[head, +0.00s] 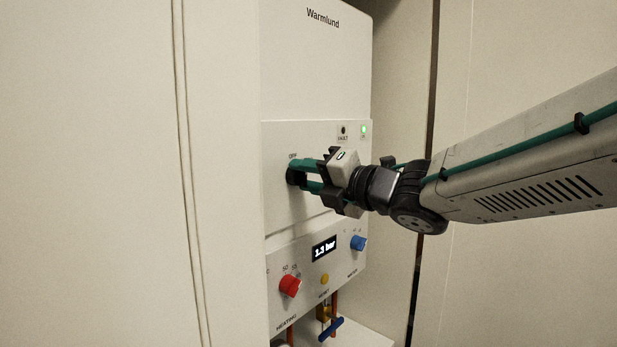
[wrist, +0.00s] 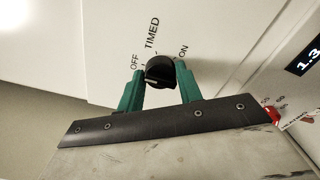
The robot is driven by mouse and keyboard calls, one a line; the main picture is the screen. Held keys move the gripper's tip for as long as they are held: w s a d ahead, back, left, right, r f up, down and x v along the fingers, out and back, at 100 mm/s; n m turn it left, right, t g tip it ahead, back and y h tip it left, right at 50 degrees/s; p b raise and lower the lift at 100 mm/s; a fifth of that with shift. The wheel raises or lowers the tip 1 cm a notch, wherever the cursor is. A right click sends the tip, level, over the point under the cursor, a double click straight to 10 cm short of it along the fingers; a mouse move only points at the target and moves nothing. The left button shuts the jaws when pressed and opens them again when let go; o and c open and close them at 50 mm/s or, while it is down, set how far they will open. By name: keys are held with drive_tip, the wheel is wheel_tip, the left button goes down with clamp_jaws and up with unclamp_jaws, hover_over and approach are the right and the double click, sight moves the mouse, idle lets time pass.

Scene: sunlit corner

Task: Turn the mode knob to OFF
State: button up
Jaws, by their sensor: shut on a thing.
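The mode knob (head: 293,176) is black and round and sits on the boiler's white front panel, under the word OFF in the head view. In the wrist view the knob (wrist: 160,70) has the labels OFF, TIMED and ON around its far side. My gripper (head: 299,177) has green fingers, one on each side of the knob, and is shut on it. The fingers also show on both sides of the knob in the wrist view (wrist: 161,80). I cannot tell for sure which label the knob points at.
Below are a red heating knob (head: 290,286), a blue knob (head: 358,243), a yellow button (head: 324,279) and a display (head: 324,248) reading about 1.3 bar. A green light (head: 364,131) is lit at upper right. Pipes and a blue valve handle (head: 331,329) are underneath.

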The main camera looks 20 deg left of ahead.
drive_tip(key=o, duration=1)
drive_tip(key=v, duration=0.8)
